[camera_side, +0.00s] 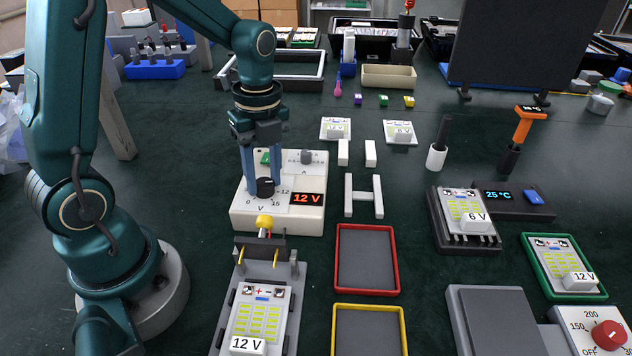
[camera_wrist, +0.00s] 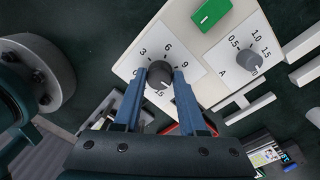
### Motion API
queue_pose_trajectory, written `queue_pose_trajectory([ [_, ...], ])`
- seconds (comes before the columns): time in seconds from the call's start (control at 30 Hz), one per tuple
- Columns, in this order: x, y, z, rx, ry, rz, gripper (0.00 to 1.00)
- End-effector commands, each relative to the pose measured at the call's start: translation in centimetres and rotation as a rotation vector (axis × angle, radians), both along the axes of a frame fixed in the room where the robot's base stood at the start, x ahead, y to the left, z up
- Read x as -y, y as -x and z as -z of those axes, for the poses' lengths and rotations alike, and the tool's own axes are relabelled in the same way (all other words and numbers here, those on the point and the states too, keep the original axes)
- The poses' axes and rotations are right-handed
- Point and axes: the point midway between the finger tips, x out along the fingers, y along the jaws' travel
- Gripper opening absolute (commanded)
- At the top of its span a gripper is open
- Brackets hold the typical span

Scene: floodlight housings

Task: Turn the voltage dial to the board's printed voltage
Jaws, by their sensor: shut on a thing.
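The power supply (camera_side: 240,216) is a cream box with a red display (camera_side: 306,198) reading 12 V. Its black voltage dial (camera_side: 265,187) sits between the blue fingers of my gripper (camera_side: 264,190). In the wrist view, my gripper (camera_wrist: 161,80) is shut on the voltage dial (camera_wrist: 160,73), one finger at each side. The board (camera_side: 257,318) lies in a grey fixture in front of the supply, and its white block is printed 12 V (camera_side: 247,345). The dial's pointer is hard to read in the side view.
A green switch (camera_wrist: 210,14) and an ampere dial (camera_wrist: 245,62) are on the same panel. A yellow knob (camera_side: 264,222) stands just in front of the supply. Red (camera_side: 338,262) and yellow (camera_side: 334,330) trays lie to the right. Other boards are marked 6 V (camera_side: 476,218) and 12 V (camera_side: 580,281).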

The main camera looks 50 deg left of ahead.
Motion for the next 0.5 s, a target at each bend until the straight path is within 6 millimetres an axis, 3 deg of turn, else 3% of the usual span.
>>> queue_pose_trajectory([
  [0.2,0.00,0.04,-0.03,-0.001,0.000,-0.001,0.00],
  [0.23,0.00,0.04,-0.03,-0.001,0.000,-0.001,0.45],
  [0.3,0.00,0.03,-0.03,-0.001,0.000,-0.001,0.71],
  [0.5,0.00,0.01,-0.01,0.000,0.000,-0.001,0.71],
])
